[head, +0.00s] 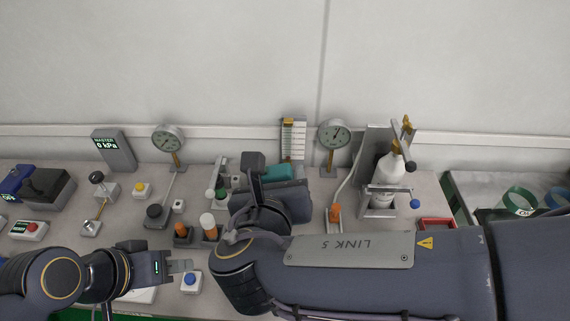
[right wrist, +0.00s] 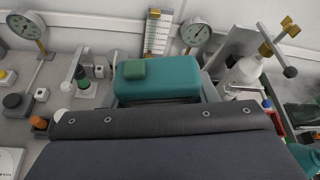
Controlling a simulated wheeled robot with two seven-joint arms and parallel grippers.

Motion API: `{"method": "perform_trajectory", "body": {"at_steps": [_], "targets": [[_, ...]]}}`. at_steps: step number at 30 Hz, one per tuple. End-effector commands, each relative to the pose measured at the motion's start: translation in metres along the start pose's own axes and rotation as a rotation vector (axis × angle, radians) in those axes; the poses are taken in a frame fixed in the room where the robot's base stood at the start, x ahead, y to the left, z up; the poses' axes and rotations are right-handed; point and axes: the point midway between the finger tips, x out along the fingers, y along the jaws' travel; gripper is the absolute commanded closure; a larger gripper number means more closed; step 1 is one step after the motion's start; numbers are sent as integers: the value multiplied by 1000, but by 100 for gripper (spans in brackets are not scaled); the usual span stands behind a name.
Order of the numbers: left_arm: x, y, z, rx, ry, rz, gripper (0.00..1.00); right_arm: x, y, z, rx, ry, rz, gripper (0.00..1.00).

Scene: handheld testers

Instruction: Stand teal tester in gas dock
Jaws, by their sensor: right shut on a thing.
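The teal tester (head: 280,172) is in the middle of the bench, partly hidden by my right arm. In the right wrist view the teal tester (right wrist: 170,78) shows its rounded body and a darker green raised part. My right gripper (head: 262,182) is shut on it; grey fingers show at both sides in the wrist view. I cannot tell whether its underside touches anything. No gas dock can be made out for certain; my right arm hides the bench around the tester. My left gripper (head: 182,267) is low left, apart from the tester; its finger gap is unclear.
A white gas bottle (head: 386,180) stands in a metal holder to the right, with a hose beside it. Two dial gauges (head: 168,139) (head: 333,135) stand at the back.

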Motion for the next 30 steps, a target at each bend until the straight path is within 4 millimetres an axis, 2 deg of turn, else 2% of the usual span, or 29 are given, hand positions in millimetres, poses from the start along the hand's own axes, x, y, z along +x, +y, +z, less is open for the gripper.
{"method": "perform_trajectory", "body": {"at_steps": [2,5,12,16,21,30], "targets": [[0,0,0,0,0,0,65,-1,0,2,10,-2,2,79],[1,-1,1,0,0,0,65,17,-1,4,49,-5,9,79],[6,-3,3,0,0,0,65,98,-12,5,180,-13,58,79],[8,-4,4,0,0,0,65,127,-19,1,217,-5,81,79],[8,-4,4,0,0,0,65,140,-22,-2,234,0,95,79],[8,-4,4,0,0,0,65,139,-22,-2,234,0,96,79]]}}
